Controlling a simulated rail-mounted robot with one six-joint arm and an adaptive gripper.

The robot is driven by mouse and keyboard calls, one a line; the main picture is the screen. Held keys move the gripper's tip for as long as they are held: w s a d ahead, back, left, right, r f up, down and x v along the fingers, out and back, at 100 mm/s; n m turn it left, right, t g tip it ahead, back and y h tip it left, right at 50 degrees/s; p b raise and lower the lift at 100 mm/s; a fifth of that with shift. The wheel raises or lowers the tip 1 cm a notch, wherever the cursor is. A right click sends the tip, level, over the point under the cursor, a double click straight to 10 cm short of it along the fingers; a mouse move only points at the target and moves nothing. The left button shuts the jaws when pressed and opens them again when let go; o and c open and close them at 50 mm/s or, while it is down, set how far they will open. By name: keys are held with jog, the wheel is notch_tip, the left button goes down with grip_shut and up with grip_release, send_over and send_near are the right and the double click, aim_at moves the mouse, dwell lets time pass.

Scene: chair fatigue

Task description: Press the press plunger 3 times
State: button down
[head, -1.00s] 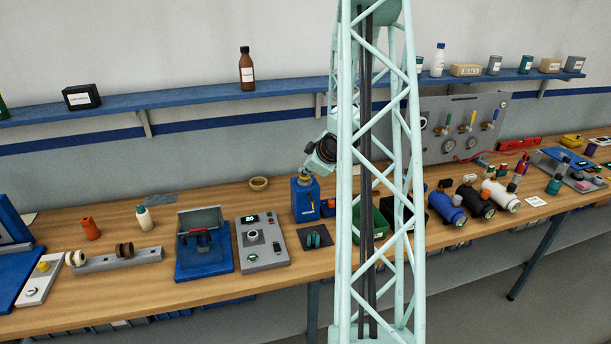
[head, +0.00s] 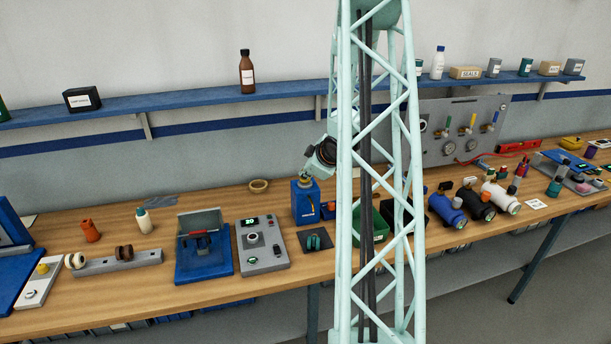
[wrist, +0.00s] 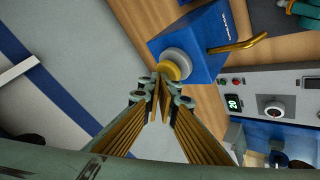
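The press is a blue box (head: 304,205) on the bench in the head view, left of my lattice column. The blue box also shows in the wrist view (wrist: 200,32), with a brass lever on one side. Its plunger (wrist: 172,66) has a round yellow cap on a pale grey collar. My gripper (wrist: 160,82) has its fingertips together, right at the cap's edge; I cannot tell whether they touch it. Nothing shows between the fingers. In the head view my gripper (head: 308,174) is small and points down at the box top, largely covering the plunger.
A grey control box (head: 262,243) with a green display reading 20 stands left of the press. A black mat with a teal part (head: 314,241) lies in front. A green bin (head: 376,224) stands to the right, partly behind my column. A wooden ring (head: 259,186) lies behind.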

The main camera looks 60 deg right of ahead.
jog(key=shift+s+a+f+b, duration=0.15)
jog(key=shift+f+b, duration=0.15)
jog(key=shift+f, duration=0.25)
jog(key=shift+s+a+f+b, duration=0.15)
jog(key=shift+f+b, duration=0.15)
jog(key=shift+f, duration=0.2)
dwell(0.4)
jog(key=shift+d+r, duration=0.15)
jog(key=shift+r, duration=0.1)
dwell(0.5)
jog(key=shift+d+r+p, duration=0.15)
jog(key=shift+r+p, duration=0.35)
jog(key=shift+r, duration=0.2)
jog(key=shift+d+r+p, duration=0.1)
jog(key=shift+r+p, duration=0.4)
jog(key=shift+r, duration=0.15)
jog(key=shift+w+r+p, duration=0.15)
jog(key=shift+r+p, duration=0.45)
jog(key=shift+r, duration=0.35)
jog(key=shift+w+r+p, duration=0.1)
jog(key=shift+r+p, duration=0.45)
jog(key=shift+r, duration=0.4)
